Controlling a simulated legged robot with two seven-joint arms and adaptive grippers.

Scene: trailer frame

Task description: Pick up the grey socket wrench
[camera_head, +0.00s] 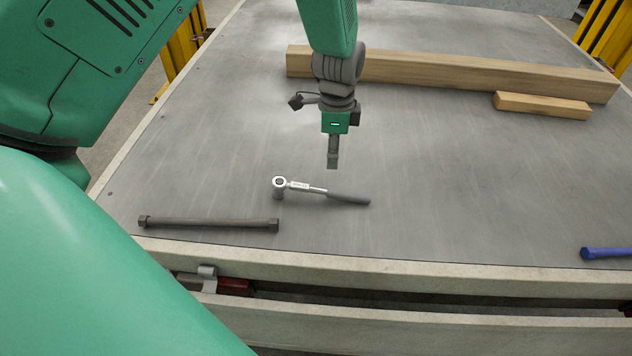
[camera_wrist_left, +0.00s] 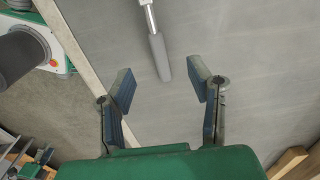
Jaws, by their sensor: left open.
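The grey socket wrench (camera_head: 320,190) lies on the grey table top in the head view, its round ratchet head to the left and its dark grey handle to the right. My left gripper (camera_head: 333,163) is above the table, just behind the wrench in the head view and apart from it. In the left wrist view, the wrench's handle (camera_wrist_left: 160,57) points down toward the space between the two open fingers of my left gripper (camera_wrist_left: 160,88), with nothing between them. The wrench's head is outside the wrist view. My right gripper does not show.
A dark bar (camera_head: 208,223) with wider ends lies at the front left of the table (camera_head: 450,190). A blue tool (camera_head: 606,253) lies at the right front. A long wooden beam (camera_head: 450,75) and a short wood block (camera_head: 542,106) lie at the back. The table middle is clear.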

